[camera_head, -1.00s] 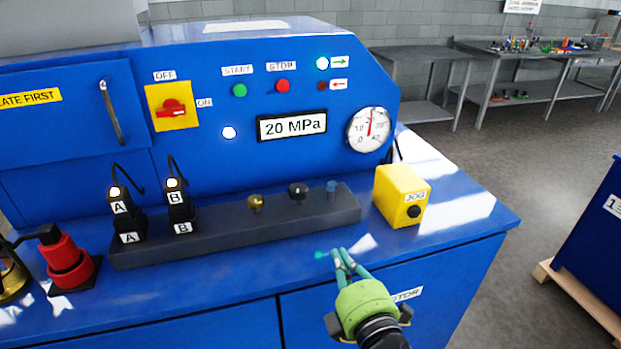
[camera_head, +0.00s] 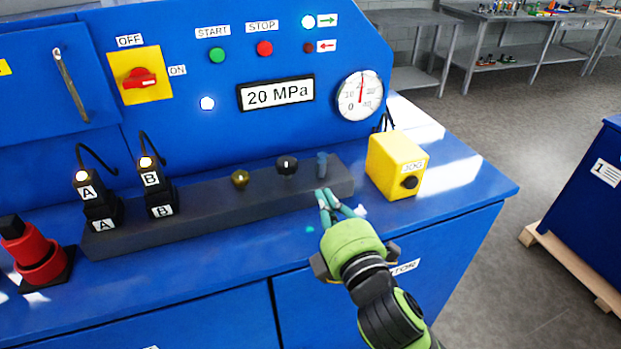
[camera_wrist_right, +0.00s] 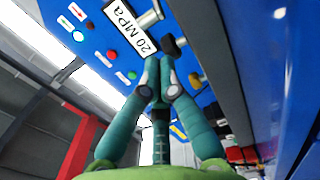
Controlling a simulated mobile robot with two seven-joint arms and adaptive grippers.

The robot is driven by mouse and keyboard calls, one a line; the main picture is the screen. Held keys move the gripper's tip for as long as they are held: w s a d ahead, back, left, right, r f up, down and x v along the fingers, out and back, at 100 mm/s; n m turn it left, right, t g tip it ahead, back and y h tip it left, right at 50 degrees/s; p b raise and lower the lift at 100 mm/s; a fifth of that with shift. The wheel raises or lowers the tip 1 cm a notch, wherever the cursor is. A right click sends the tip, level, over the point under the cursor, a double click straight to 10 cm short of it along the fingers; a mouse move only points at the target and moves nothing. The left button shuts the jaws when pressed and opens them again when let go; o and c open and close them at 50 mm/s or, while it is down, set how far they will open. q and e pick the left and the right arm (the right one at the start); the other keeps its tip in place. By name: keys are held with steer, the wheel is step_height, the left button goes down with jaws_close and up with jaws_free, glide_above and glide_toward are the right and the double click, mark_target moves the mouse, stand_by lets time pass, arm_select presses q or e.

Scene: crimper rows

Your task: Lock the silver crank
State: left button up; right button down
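The silver crank (camera_head: 322,165) is the rightmost of three small fittings on a dark grey block; it looks blue-grey in the head view. In the right wrist view a silver rod (camera_wrist_right: 148,19), seemingly the same crank, lies beyond the fingertips. My right gripper (camera_head: 325,192) is just in front of and below the crank, near the block's front edge, apart from the crank. In the right wrist view its teal fingertips (camera_wrist_right: 159,64) come together with nothing seen between them. My left gripper is not in view.
A black knob (camera_head: 287,166) and a brass knob (camera_head: 240,179) stand left of the crank on the grey block (camera_head: 205,202). A yellow JOG box (camera_head: 394,165) stands to the right. The blue panel with a gauge (camera_head: 360,95) rises behind.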

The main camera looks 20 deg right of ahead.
mark_target(310, 185)
steer(key=shift+w+f+b, duration=0.25)
steer(key=shift+w+b, duration=0.3)
steer(key=shift+w, duration=0.05)
steer(key=shift+w+r+p, duration=0.2)
steer(key=shift+w+p, duration=0.25)
steer(key=shift+w, duration=0.05)
steer(key=shift+w+r+p, duration=0.15)
steer(key=shift+w+p, duration=0.25)
steer(key=shift+w, duration=0.05)
steer(key=w+p, duration=0.1)
steer(key=w, duration=0.3)
steer(key=shift+a, duration=0.1)
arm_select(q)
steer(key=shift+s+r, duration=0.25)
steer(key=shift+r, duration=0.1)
arm_select(e)
steer(key=shift+w+f, duration=0.15)
steer(key=shift+w, duration=0.55)
